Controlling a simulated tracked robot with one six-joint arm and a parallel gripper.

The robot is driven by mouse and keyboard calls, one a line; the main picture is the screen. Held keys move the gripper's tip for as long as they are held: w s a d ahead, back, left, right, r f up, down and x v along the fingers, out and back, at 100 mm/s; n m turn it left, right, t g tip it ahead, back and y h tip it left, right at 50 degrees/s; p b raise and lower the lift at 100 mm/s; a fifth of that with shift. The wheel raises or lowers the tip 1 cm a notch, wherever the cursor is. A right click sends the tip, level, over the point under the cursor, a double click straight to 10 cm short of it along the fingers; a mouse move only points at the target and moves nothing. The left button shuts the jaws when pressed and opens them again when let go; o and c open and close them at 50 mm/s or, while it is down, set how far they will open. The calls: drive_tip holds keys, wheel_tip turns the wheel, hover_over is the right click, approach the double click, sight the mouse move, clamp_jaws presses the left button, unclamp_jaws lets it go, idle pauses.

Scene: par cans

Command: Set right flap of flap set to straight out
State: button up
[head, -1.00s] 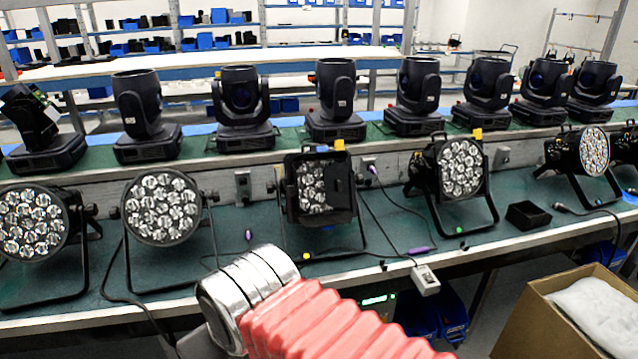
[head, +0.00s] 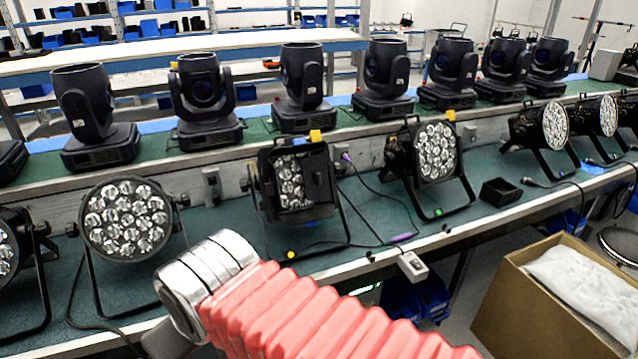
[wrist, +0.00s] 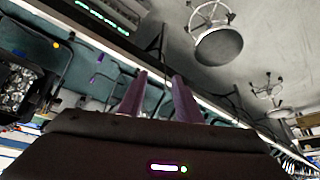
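The flap set is on the black par can (head: 291,181) in the middle of the bench row, in the head view. Its right flap (head: 318,177) is a dark panel that appears folded inward over the right part of the lamp face. Lenses show to its left. In the wrist view, a dark lamp with lenses (wrist: 14,90) at the left edge is probably this par can; its flaps are hard to tell apart there. My gripper (wrist: 160,78) shows two purplish fingers with a gap between them, empty and apart from the lamp. The head view does not show my gripper.
Other par cans stand left (head: 127,218) and right (head: 436,152) of it on the green bench. Moving heads (head: 303,85) line the raised shelf behind. Cables and a small black box (head: 501,191) lie to the right. A cardboard box (head: 530,300) stands in front of the bench.

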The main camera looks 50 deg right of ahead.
drive_tip(key=w+d+m+t+h, duration=0.3)
drive_tip(key=w+d, duration=0.9)
drive_tip(key=d, duration=0.2)
drive_tip(key=m+t+h, duration=0.4)
drive_tip(key=t+h, duration=0.2)
drive_tip(key=h, duration=0.1)
approach(319, 180)
drive_tip(key=v, duration=0.5)
drive_tip(key=shift+d+f, duration=0.25)
drive_tip(key=shift+d, duration=0.05)
drive_tip(key=shift+w+d, duration=0.1)
drive_tip(key=x, duration=1.3)
drive_tip(key=shift+w+r, duration=0.1)
drive_tip(key=shift+w, duration=0.2)
